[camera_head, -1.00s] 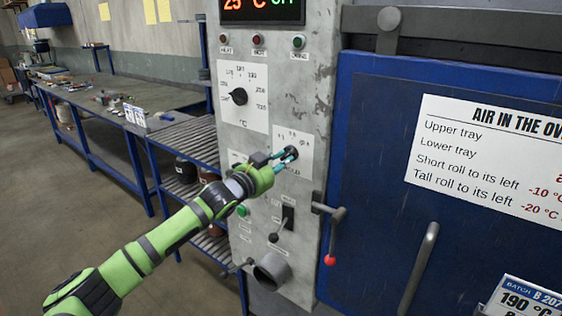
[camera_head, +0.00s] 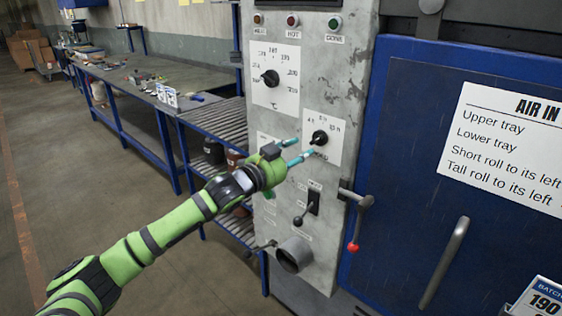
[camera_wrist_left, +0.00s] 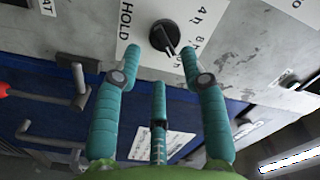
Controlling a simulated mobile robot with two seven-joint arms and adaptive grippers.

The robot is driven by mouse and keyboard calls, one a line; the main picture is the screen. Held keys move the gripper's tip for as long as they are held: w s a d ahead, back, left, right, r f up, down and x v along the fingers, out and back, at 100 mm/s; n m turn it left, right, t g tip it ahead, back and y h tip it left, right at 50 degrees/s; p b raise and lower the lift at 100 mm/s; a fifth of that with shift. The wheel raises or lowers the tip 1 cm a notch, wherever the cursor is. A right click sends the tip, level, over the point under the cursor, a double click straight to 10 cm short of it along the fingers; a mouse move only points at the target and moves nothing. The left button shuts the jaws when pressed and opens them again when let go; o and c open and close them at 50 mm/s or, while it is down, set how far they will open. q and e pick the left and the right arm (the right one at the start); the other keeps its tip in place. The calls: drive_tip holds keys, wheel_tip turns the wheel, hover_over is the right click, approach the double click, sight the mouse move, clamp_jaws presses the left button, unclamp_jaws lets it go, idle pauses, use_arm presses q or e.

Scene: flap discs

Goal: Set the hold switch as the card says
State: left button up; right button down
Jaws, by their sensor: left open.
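The hold switch (camera_head: 319,137) is a black round knob on a white plate on the grey control panel. In the left wrist view the knob (camera_wrist_left: 164,37) sits beside the word HOLD and several hour marks. Its pointer is angled down-right there, but a finger covers part of the marks, so its exact setting is unclear. My left gripper (camera_head: 304,149) is open, with teal fingers, just below and left of the knob. In the left wrist view the gripper (camera_wrist_left: 159,62) appears apart from it. The batch card (camera_head: 538,299) is at the lower right, cut off; only "BATCH" and "190" show.
A temperature dial (camera_head: 271,78) is above left. A small lever switch (camera_head: 305,207) and a red-tipped handle (camera_head: 353,231) are below. The blue oven door (camera_head: 420,180) with its notice (camera_head: 510,145) is right. A slatted rack (camera_head: 213,122) stands left.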

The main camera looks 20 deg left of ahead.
use_arm(q)
drive_tip(key=v, duration=0.6)
drive_tip(key=shift+s, duration=0.25)
drive_tip(key=a+f+n+g+y, duration=0.1)
drive_tip(key=a+f+n+y, duration=0.15)
drive_tip(key=f, duration=0.85)
drive_tip(key=a+f+n+g+y, duration=0.2)
drive_tip(key=a+f+n, duration=0.15)
drive_tip(key=f, duration=0.85)
drive_tip(key=s+a+f+n+g+y, duration=0.15)
drive_tip(key=s+f, duration=0.35)
drive_tip(key=f, duration=0.6)
drive_tip(key=s+f+n+g, duration=0.1)
drive_tip(key=s+f+g, duration=0.35)
drive_tip(key=f, duration=0.75)
drive_tip(key=s+d+f+n+g, duration=0.1)
drive_tip(key=s+d+f+g, duration=0.1)
drive_tip(key=s+f, duration=0.7)
drive_tip(key=s+d+f+g, duration=0.15)
drive_tip(key=s+f, duration=0.35)
drive_tip(key=s, duration=0.7)
drive_tip(key=s+d+f+n+g, duration=0.1)
drive_tip(key=s+d+f, duration=0.2)
drive_tip(key=s+f, duration=0.6)
drive_tip(key=s+d+g, duration=0.2)
drive_tip(key=s+d, duration=0.1)
drive_tip(key=s, duration=1.1)
drive_tip(key=shift+s+d, duration=0.2)
drive_tip(key=shift+d, duration=0.15)
